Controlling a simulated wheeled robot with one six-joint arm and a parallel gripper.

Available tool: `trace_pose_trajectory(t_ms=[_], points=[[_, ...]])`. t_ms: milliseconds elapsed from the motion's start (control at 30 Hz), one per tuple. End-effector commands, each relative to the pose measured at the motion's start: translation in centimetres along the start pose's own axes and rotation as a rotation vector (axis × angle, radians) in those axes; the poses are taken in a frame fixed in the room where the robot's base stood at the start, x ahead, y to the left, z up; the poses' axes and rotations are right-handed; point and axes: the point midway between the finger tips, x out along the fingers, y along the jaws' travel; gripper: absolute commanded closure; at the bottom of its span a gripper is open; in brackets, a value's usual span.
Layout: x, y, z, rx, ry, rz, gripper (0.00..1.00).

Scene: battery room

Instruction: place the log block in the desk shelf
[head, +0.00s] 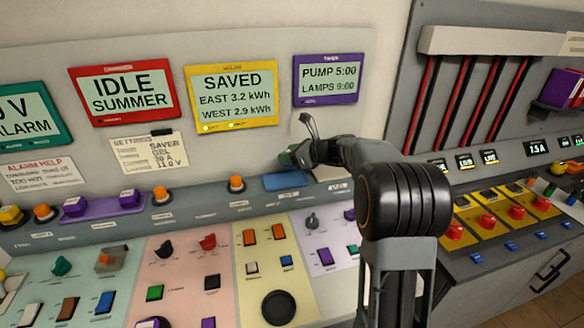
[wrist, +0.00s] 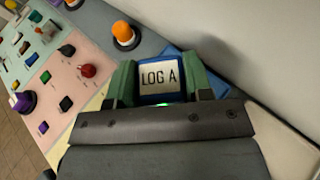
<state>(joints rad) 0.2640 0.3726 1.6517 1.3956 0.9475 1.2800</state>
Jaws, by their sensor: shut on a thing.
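The log block (wrist: 160,77) is blue with a white face reading LOG A. It sits between the green fingers of my gripper (wrist: 162,84) in the wrist view, and the fingers are shut on it. In the head view my gripper (head: 290,158) is over the long ledge below the screens, just above a flat blue piece (head: 286,181). That blue piece also shows behind the block in the wrist view (wrist: 187,61). I cannot tell whether the block touches it. The block is not clearly visible in the head view. No part is clearly marked as the desk shelf.
An orange button (head: 236,184) stands on the ledge left of my gripper; it also shows in the wrist view (wrist: 124,34). The wall with the purple timer screen (head: 325,79) rises behind. Knobs and switches cover the sloped panel in front. A pale pad lies right of the blue piece.

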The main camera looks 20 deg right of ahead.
Motion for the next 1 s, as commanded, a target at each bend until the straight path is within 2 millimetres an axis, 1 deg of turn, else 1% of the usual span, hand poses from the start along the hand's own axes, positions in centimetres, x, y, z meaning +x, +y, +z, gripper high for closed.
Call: trace_pose_trajectory(t_ms=[33, 100, 200, 333, 533, 600, 800, 1000], points=[[0.6, -0.9, -0.8, 0.005, 0.002, 0.002, 0.81], [1.4, -1.8, -1.9, 0.003, 0.002, 0.003, 0.81], [2.2, -2.9, -3.0, 0.002, 0.001, 0.002, 0.81], [3.0, -3.8, -3.9, -0.001, 0.0, 0.003, 0.81], [3.5, -4.4, -4.6, -0.001, 0.0, 0.003, 0.81], [3.8, -4.9, -5.2, 0.001, 0.001, 0.003, 0.81], [4.7, -4.7, -7.3, 0.001, 0.001, 0.004, 0.81], [4.9, -4.7, -7.7, -0.002, 0.0, 0.003, 0.81]])
